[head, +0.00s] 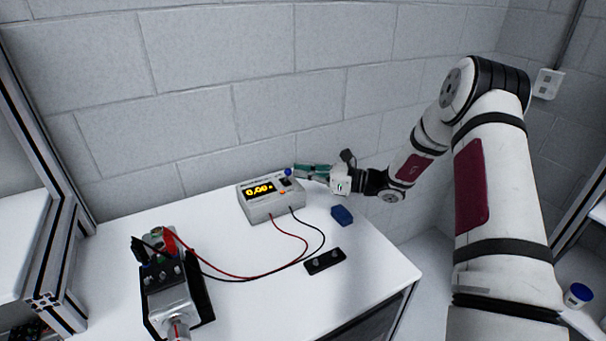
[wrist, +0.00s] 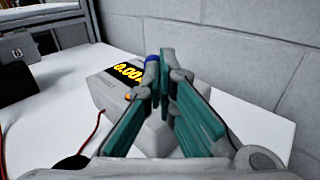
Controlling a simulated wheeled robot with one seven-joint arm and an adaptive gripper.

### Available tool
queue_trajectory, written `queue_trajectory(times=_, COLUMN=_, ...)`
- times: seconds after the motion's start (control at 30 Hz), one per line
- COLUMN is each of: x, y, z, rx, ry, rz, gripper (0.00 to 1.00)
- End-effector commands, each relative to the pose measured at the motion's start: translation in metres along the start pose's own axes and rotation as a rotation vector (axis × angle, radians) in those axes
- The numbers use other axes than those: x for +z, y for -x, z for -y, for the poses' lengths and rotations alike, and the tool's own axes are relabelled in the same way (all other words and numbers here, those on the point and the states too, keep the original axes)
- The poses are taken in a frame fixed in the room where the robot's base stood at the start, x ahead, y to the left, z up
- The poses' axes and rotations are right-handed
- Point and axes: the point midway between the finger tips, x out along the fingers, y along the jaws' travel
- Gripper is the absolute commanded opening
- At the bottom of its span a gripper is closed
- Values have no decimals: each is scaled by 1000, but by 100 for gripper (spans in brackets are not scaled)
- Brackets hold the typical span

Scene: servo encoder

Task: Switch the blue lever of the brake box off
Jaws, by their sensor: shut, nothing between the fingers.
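The brake box (head: 258,213) is a light grey unit with a yellow-digit display that seems to read 0.00, standing on the white table near the wall. It also shows in the wrist view (wrist: 103,90). The blue lever (head: 287,172) is at the box's upper right, with its blue tip just beyond my fingertips in the wrist view (wrist: 152,59). My gripper (head: 297,171) has teal fingers, shut and empty, at the lever's right side. I cannot tell whether they touch it. The fingers partly hide the lever and the box's right part in the wrist view (wrist: 162,58).
A motor unit (head: 172,297) stands at the table's front left, joined to the box by red and black cables. A brick wall (head: 190,90) rises close behind.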

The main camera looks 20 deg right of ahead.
Motion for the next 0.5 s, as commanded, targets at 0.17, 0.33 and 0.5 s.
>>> queue_trajectory(times=0.17, x=1, y=-1, z=0, rx=1, ry=-16, rz=-17, gripper=0)
queue_trajectory(times=0.33, x=2, y=-2, z=1, rx=1, ry=-34, rz=-36, gripper=0)
queue_trajectory(times=0.5, x=3, y=-3, z=3, rx=0, ry=-56, rz=-59, gripper=0)
